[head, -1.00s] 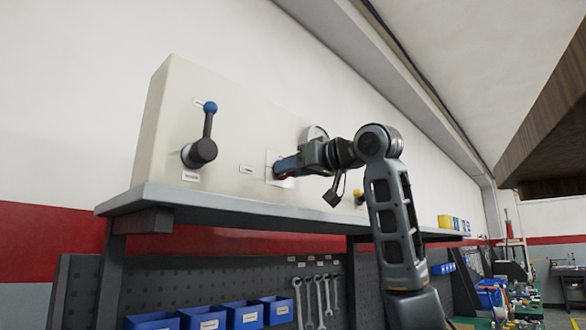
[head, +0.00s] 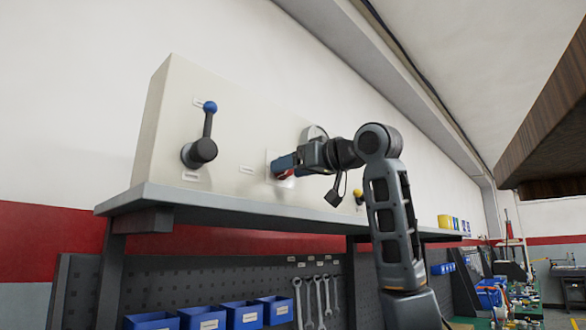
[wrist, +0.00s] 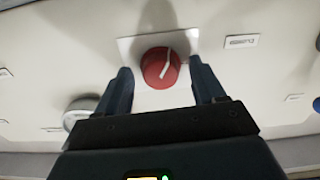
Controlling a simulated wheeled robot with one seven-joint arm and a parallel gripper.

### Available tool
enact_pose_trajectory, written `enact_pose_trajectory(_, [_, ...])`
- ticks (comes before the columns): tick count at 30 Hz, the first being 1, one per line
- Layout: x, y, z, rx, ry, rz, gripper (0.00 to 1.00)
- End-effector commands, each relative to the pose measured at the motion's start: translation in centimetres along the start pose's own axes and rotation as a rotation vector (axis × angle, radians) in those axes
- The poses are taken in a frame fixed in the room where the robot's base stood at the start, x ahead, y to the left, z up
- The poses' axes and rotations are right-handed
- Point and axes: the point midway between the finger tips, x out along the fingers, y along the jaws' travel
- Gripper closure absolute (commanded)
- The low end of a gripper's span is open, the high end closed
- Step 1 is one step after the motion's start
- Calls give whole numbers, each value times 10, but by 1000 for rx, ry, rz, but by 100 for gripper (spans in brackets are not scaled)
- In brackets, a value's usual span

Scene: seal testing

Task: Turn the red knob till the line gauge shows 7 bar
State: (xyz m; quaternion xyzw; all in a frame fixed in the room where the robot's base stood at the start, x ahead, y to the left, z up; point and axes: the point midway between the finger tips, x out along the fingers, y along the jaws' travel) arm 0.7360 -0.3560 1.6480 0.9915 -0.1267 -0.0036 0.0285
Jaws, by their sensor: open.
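The red knob (wrist: 160,67) sits on a white plate on the panel, with a pale pointer line on its face that slants up to the right in the wrist view. My gripper (wrist: 162,84) is open, its two dark fingers on either side of the knob with gaps showing. In the head view my gripper (head: 283,165) is at the panel front and mostly hides the knob. A round gauge (head: 314,132) shows behind my wrist in the head view. A round grey-white thing (wrist: 80,110), perhaps the gauge, is left in the wrist view. No reading is legible.
A black lever with a blue ball (head: 204,140) stands out from the panel on the left. A yellow knob (head: 358,196) is right of my wrist. The panel stands on a grey shelf (head: 165,197), above blue bins (head: 240,314) and hanging wrenches (head: 318,295).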

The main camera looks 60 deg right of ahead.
Motion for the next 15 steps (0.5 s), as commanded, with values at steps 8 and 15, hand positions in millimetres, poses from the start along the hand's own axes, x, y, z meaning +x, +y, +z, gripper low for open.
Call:
enact_pose_trajectory(8, [-7,0,1,-1,2,-1,31])
enact_pose_trajectory(15, [-44,0,2,-2,3,1,31])
